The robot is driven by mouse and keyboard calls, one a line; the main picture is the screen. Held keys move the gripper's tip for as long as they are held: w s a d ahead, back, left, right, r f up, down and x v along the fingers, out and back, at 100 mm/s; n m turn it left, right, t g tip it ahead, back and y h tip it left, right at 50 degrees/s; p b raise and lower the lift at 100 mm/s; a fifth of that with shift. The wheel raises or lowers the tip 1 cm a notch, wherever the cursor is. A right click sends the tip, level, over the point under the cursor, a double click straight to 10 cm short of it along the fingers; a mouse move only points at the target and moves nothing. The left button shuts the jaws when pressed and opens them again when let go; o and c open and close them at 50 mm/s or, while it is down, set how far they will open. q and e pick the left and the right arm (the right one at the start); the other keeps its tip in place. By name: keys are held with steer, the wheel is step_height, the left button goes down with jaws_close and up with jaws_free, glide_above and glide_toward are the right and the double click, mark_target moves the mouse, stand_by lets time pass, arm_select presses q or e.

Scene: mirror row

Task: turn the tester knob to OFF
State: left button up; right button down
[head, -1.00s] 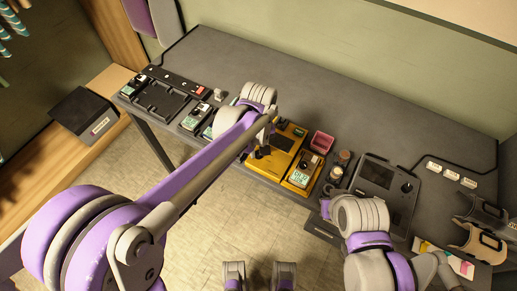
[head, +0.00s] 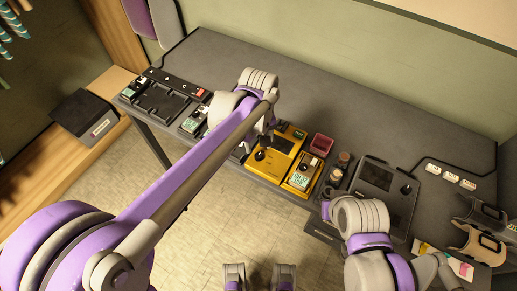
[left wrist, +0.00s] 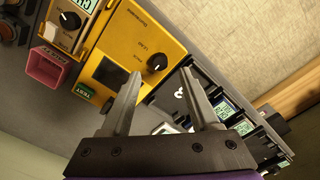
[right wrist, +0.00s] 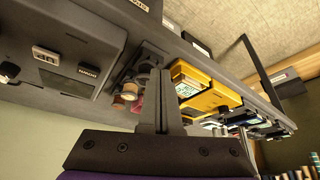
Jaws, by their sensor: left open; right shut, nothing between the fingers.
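The yellow tester (head: 284,144) stands on the grey bench, partly hidden by my left arm in the head view. In the left wrist view the tester (left wrist: 137,32) shows a dark screen, a green TEST button and a round black knob (left wrist: 157,62) with a white mark. My left gripper (left wrist: 160,77) is open and empty. Its fingertips lie on either side of the knob in that view, with the knob slightly beyond them; contact cannot be told. The knob's labels are too small to read surely. My right gripper (right wrist: 158,75) is shut and empty, away from the tester.
A smaller meter (head: 302,175) on yellow sits beside the tester. A pink bin (head: 321,144) is behind it. A dark grey device (head: 374,185) stands farther right, with small jars between. Chargers with batteries (head: 160,95) line the left. The bench's back middle is clear.

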mark_target(258, 155)
arm_select(q)
step_height(258, 155, up, 6)
steer(key=shift+a, duration=0.1)
stand_by(0.6)
steer(key=s+a+f+m+t+p, duration=0.1)
steer(key=s+a+f+t, duration=0.1)
steer(key=s+a, duration=0.6)
steer(key=s+a+f+m+t+p, duration=0.2)
steer(key=s+a+t, duration=0.1)
steer(key=s+a, duration=0.4)
steer(key=shift+s+a+f, duration=0.2)
steer(key=shift+s+a, duration=0.2)
steer(key=shift+a, duration=0.85)
